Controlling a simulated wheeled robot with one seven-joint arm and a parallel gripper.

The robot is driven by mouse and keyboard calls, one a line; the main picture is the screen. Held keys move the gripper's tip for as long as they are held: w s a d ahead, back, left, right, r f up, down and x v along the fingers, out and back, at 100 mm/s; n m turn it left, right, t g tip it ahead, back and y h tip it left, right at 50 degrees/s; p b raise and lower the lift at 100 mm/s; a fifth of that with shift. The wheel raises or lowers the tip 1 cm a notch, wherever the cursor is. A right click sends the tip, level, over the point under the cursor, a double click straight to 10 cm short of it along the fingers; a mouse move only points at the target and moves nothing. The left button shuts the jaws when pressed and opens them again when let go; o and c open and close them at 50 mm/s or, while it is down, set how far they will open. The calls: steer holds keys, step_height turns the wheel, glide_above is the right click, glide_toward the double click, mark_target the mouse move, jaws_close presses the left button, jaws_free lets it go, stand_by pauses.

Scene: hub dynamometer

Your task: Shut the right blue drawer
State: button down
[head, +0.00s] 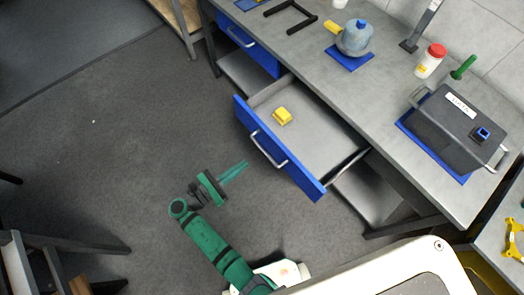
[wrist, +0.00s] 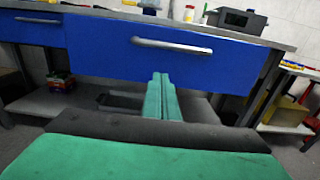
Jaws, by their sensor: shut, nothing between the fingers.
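The right blue drawer (head: 275,152) is pulled well out from under the bench in the head view, with a yellow block (head: 282,116) lying inside it. Its blue front with a silver bar handle also fills much of the wrist view (wrist: 110,50). My green gripper (head: 236,172) is shut and empty, in front of the drawer's front and a little left of it in the head view. In the wrist view the closed fingers (wrist: 161,80) point at the front, below the handle (wrist: 172,45). I cannot tell whether they touch it; the head view shows a gap.
The left blue drawer (head: 245,45) appears closed. The grey bench top (head: 325,60) carries a kettle-like vessel (head: 355,38), a red-capped jar (head: 431,61) and a dark box (head: 447,125). Open grey floor (head: 110,130) lies left of the drawer.

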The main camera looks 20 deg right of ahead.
mark_target(269, 146)
steer(key=x, duration=1)
steer(key=shift+f, duration=0.1)
steer(key=shift+w+d, duration=0.15)
steer(key=shift+d, duration=0.05)
